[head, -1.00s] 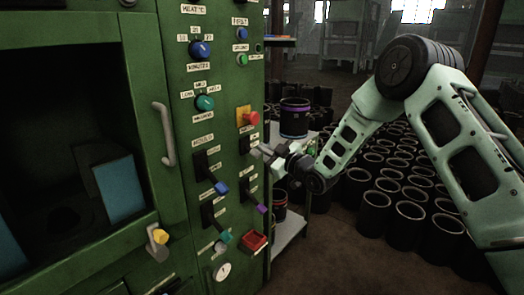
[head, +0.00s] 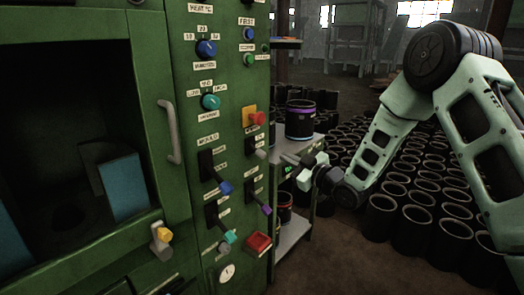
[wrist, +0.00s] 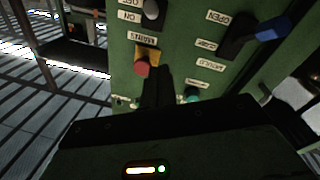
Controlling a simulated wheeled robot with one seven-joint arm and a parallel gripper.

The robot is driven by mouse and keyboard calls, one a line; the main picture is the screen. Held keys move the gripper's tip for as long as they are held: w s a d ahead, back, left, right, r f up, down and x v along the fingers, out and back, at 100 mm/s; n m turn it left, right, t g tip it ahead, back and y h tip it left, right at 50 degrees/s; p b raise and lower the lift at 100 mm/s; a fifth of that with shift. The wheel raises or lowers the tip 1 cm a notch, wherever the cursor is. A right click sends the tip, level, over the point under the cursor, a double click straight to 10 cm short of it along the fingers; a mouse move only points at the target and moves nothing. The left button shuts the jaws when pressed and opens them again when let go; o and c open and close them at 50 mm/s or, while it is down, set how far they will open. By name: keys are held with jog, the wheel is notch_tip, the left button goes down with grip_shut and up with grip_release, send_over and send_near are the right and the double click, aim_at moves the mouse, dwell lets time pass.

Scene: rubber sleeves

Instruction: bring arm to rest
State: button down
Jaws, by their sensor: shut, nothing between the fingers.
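My gripper (head: 290,160) is shut and empty. It hangs in the air to the right of the green machine's control panel (head: 230,130), apart from it. My pale green arm bends up and back to the right edge of the head view. In the wrist view the dark shut fingers (wrist: 158,88) point toward the panel. They cover part of it below the red button (wrist: 141,68). A blue-handled lever (wrist: 272,29) shows at the upper right there.
A shelf cart (head: 294,242) with a dark purple-banded sleeve (head: 299,121) stands close behind my gripper. Many black sleeves (head: 425,205) cover the floor at right, below my arm. Levers, a door handle (head: 170,131) and a red square button (head: 258,243) stick out from the machine.

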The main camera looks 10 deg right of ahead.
jog(key=s+a+r+m+g+h+p, duration=0.2)
jog(key=s+a+r+g+h+p, duration=0.15)
jog(key=s+a+g, duration=0.75)
jog(key=s+r+m+g+h+p, duration=0.1)
jog(key=s+g+h, duration=0.4)
jog(key=s, duration=2.7)
jog(key=shift+s+d+r+m+p, duration=0.25)
jog(key=shift+d+r+m+p, duration=0.05)
jog(key=shift+d+r+p, duration=0.1)
